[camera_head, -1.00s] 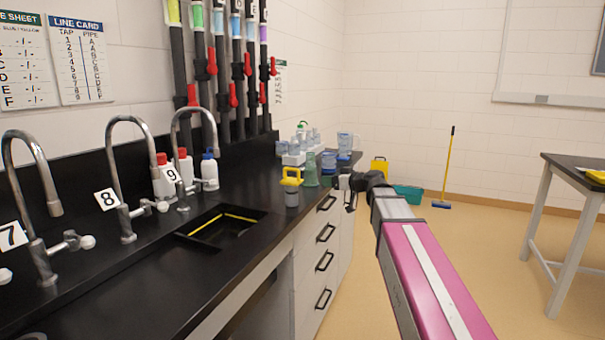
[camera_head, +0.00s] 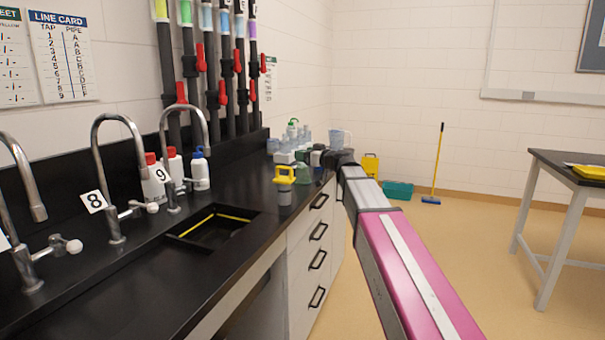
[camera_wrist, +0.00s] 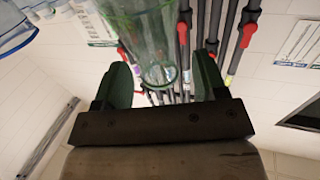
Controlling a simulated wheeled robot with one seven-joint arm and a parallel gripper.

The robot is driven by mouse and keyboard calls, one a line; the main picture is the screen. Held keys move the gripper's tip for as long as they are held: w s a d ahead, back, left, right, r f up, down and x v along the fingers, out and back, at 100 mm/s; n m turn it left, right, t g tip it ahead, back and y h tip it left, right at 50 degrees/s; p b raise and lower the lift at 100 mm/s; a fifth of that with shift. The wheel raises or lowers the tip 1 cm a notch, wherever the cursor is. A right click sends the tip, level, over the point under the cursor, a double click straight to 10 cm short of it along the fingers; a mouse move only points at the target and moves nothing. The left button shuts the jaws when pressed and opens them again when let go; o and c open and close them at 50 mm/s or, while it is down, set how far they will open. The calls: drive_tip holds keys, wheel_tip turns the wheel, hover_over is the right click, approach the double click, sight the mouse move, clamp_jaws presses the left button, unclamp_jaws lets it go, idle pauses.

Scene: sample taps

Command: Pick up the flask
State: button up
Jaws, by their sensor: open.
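The flask is a clear green glass vessel (camera_head: 302,174) on the far end of the black counter, behind a yellow-topped container. In the wrist view the green flask (camera_wrist: 142,30) is large, with its narrower end between my two fingers. My gripper (camera_wrist: 160,82) is open, with a dark green finger on each side of the flask and visible gaps. In the head view my gripper (camera_head: 318,157) is at the counter's far end, just right of and partly behind the flask; its fingers are hard to make out there.
The yellow-topped container (camera_head: 284,185) stands just in front of the flask. Clear bottles in a white rack (camera_head: 285,157) and a clear jug (camera_head: 339,139) are close behind. A sink (camera_head: 213,228), taps and white bottles (camera_head: 200,171) line the counter.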

drive_tip(key=x, duration=0.3)
drive_tip(key=shift+w+a, duration=0.1)
drive_tip(key=shift+w, duration=0.15)
clamp_jaws()
drive_tip(key=shift+r, duration=0.1)
